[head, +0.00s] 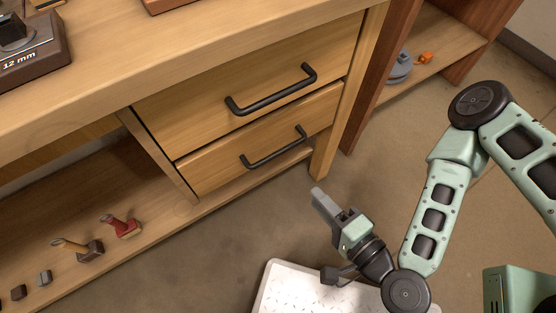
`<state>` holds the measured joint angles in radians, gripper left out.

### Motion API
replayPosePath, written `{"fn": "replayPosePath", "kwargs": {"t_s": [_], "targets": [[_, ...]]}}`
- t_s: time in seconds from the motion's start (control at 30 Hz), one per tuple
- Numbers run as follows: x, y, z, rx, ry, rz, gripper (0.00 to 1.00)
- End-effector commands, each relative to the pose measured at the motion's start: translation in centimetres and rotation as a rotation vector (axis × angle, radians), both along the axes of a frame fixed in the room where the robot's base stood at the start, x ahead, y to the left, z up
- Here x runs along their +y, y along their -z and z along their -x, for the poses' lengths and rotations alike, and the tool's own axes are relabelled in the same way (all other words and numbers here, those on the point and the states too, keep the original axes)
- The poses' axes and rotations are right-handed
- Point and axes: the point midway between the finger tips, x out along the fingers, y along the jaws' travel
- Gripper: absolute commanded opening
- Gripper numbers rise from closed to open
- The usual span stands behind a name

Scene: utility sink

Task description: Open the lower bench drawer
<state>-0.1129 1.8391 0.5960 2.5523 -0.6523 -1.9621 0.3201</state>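The lower bench drawer (220,163) is a light wood front under the upper drawer (200,107) in the wooden workbench. It looks closed, flush with the frame. Its black bar handle (274,150) runs across the front. My gripper (322,200) is to the right of and below the lower handle in the picture, in front of the bench and apart from it. It points up and to the left toward the bench. Its fingers appear as one narrow grey block, so I cannot tell whether they are open or shut. Nothing is visibly held.
The bench leg (346,110) stands right of the drawers. The lower shelf (140,225) holds a red-handled tool (122,226), another tool (80,247) and small blocks. A reddish shelf unit (385,75) stands at right. The floor (235,235) before the drawers is clear.

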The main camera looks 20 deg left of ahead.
Motion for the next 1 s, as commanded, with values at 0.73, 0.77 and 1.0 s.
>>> {"fn": "replayPosePath", "kwargs": {"t_s": [0.73,0.77,1.0], "targets": [[7.1,2.6,-6.5,0.006,0.036,-0.017,0.29],[7.6,2.7,-6.9,0.007,0.035,-0.017,0.29],[10.9,3.5,-9.6,0.009,0.034,-0.017,0.29]]}}
